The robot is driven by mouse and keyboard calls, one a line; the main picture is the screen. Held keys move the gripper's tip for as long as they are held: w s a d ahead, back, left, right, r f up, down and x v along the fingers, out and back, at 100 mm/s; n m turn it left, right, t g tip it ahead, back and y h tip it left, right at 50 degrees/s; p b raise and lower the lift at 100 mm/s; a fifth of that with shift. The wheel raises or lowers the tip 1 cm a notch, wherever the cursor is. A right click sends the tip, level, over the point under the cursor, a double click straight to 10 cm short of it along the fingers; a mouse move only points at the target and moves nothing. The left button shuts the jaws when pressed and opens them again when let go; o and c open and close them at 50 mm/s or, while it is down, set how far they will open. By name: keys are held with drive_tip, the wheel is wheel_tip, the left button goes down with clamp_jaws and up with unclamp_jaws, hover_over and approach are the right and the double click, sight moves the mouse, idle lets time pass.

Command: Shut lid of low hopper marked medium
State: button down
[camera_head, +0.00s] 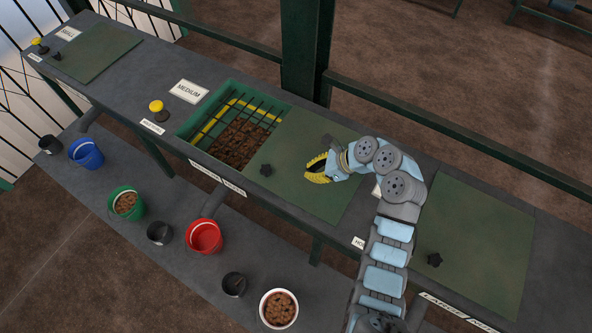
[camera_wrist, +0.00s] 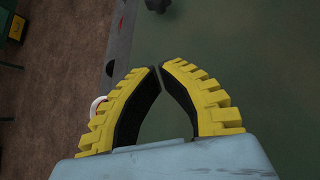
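The hopper marked medium (camera_head: 186,133) stands open in the head view. Its green frame and dark bar grid lie over brown lumps, beside the white MEDIUM label (camera_head: 189,91). Its flat green lid (camera_head: 318,206) lies to the right of the opening, clear of most of it. A black knob (camera_head: 266,170) sits at the lid's left corner. My gripper (camera_head: 308,174) is over the lid, right of the knob. In the wrist view its yellow fingers (camera_wrist: 160,67) are bowed with their tips almost meeting, and nothing is between them. The knob shows partly at the top edge (camera_wrist: 158,4).
Another green lid (camera_head: 475,240) with a knob lies to the right, and one more (camera_head: 95,49) at the far left. A yellow button (camera_head: 157,106) stands left of the hopper. Several buckets, including a red one (camera_head: 205,237), stand on the lower shelf. A green post (camera_head: 305,50) rises behind.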

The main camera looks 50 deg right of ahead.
drive_tip(key=p, duration=0.1)
approach(269, 178)
drive_tip(key=f, duration=0.3)
drive_tip(key=shift+s+f, duration=0.2)
drive_tip(key=shift+s, duration=0.05)
drive_tip(key=shift+w+a+f+p, duration=0.1)
drive_tip(key=shift+w+a+p, duration=0.15)
drive_tip(key=shift+w, duration=0.4)
drive_tip(key=shift+w+a+p, duration=0.2)
drive_tip(key=shift+w+a, duration=0.1)
drive_tip(key=shift+w, duration=0.35)
drive_tip(key=shift+w+a+f+p, duration=0.1)
drive_tip(key=shift+w+a+p, duration=0.15)
drive_tip(key=shift+w, duration=0.35)
